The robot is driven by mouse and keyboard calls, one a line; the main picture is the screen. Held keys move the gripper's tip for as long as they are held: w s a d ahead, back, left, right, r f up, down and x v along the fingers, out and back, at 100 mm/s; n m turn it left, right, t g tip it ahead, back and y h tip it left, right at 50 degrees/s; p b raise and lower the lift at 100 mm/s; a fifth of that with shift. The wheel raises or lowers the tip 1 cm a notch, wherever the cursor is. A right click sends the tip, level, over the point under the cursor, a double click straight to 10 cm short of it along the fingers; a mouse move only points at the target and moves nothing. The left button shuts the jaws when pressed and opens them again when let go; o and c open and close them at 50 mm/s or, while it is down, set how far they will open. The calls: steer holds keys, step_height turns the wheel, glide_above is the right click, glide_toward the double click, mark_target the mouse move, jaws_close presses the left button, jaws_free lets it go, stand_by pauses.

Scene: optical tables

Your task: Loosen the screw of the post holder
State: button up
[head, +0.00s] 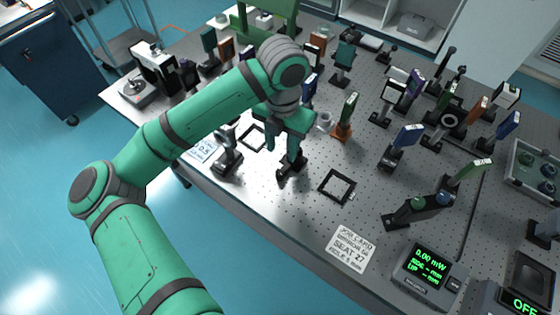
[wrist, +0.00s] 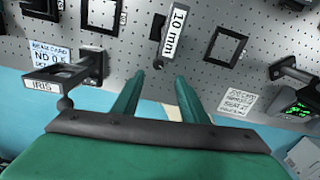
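In the wrist view, a dark post holder carrying a white "10 mm" label (wrist: 175,28) stands just beyond my fingertips. A small dark knob (wrist: 158,62), perhaps its screw, shows low on it between the tips. My gripper (wrist: 158,76) has two green fingers spread apart with nothing clearly held between them. In the head view, my gripper (head: 283,150) points down over the table at a dark post holder (head: 290,171), partly hidden by the fingers. Contact cannot be told.
Flat black square frames lie right (head: 337,186) and left (head: 253,137) of the holder. A job card (head: 352,250) and power meter (head: 428,270) lie near the front edge. Several optic mounts crowd the back and right.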

mark_target(280, 172)
steer(key=f, duration=1)
steer(key=shift+a+f, duration=0.25)
steer(key=shift+f, duration=0.15)
jaws_close()
